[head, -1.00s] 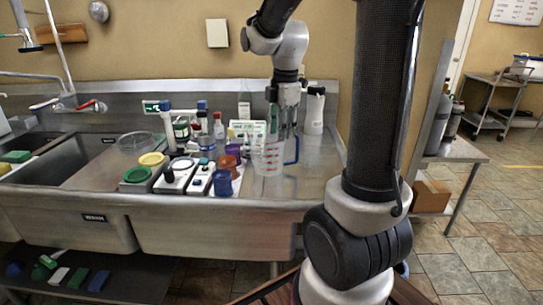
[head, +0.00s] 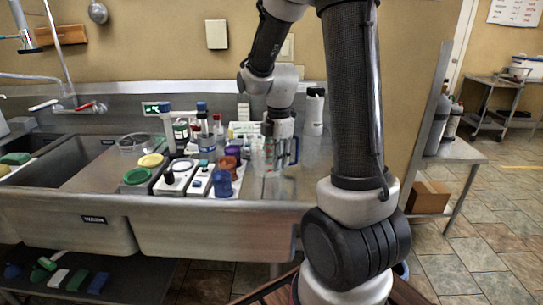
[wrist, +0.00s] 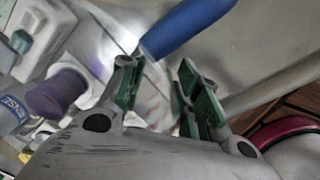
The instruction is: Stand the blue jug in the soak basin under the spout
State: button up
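The jug (head: 259,162) is clear with red markings and a blue handle (head: 295,150). It stands on the steel counter right of the bottles. My gripper (head: 275,150) points down over it and partly hides it. In the wrist view my gripper (wrist: 162,92) has its green-padded fingers apart, with the blue handle (wrist: 190,22) beyond them and the clear wall with faint red marks between them. Contact cannot be told. Two sunken basins lie at left: one (head: 88,150) above a WASH label, another (head: 25,142) at the far left edge. No soak label is legible. A spout (head: 28,77) reaches over the left side.
Several bottles, jars and lidded tubs crowd the counter between jug and basins, including a blue cup (head: 222,184) and a green-lidded tub (head: 137,177). A white black-topped bottle (head: 314,112) stands behind the jug. A hanging spray head (head: 27,42) is at upper left.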

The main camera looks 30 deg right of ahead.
grip_shut()
jog(key=shift+r, duration=0.1)
